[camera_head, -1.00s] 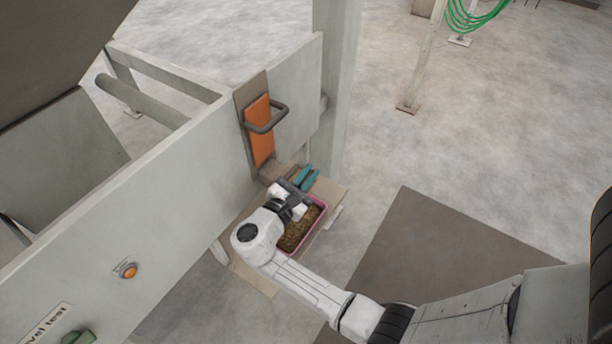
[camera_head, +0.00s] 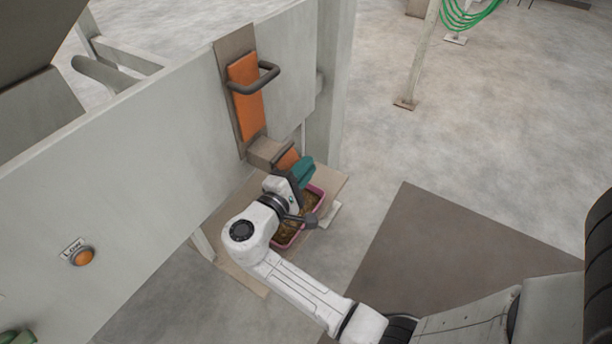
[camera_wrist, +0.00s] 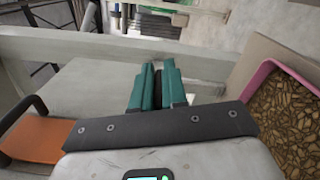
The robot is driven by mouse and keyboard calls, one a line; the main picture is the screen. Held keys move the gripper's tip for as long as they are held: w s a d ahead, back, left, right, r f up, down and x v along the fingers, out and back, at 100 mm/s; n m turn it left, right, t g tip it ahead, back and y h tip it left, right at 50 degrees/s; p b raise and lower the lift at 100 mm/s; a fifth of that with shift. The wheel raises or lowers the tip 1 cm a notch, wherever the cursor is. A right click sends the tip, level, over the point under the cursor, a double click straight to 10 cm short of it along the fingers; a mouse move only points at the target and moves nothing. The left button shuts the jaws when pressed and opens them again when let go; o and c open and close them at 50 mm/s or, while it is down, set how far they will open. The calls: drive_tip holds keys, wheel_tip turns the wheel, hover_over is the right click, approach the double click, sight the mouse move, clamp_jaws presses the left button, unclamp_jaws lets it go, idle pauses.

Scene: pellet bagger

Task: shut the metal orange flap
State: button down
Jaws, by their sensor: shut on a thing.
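An orange plate with a dark loop handle (camera_head: 246,95) stands upright on the front of the grey machine panel. Below it a short brown spout juts out, with a smaller orange flap (camera_head: 287,158) at its end. My gripper (camera_head: 303,172), with teal fingers, is at the outer side of this small flap. In the wrist view my fingers (camera_wrist: 158,86) are closed on a narrow dark piece (camera_wrist: 158,88). I cannot tell whether that piece belongs to the flap. The wrist view also shows an orange surface (camera_wrist: 38,138) beside a dark bar at the left.
A pink-rimmed tray (camera_head: 318,190) of brown pellets sits on a tan shelf (camera_head: 328,184) under my gripper and spout. An orange button (camera_head: 82,257) is on the panel at left. A pale post (camera_head: 422,60) stands on the open floor to the right.

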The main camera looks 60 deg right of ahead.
drive_tip(key=f+m+b, duration=0.1)
drive_tip(key=m+b, duration=0.1)
drive_tip(key=w+f+m+b, duration=0.1)
drive_tip(key=m+b, duration=0.1)
drive_tip(key=b, duration=0.1)
drive_tip(key=w+f+m+b, duration=0.1)
drive_tip(key=m+b, duration=0.1)
drive_tip(key=b, duration=0.1)
drive_tip(key=shift+r, duration=0.1)
idle(0.4)
drive_tip(key=c, duration=1.2)
unclamp_jaws()
drive_tip(key=shift+o, duration=0.2)
drive_tip(key=shift+a, duration=0.1)
drive_tip(key=a, duration=1)
drive_tip(key=shift+a, duration=0.4)
drive_tip(key=shift+s, duration=0.1)
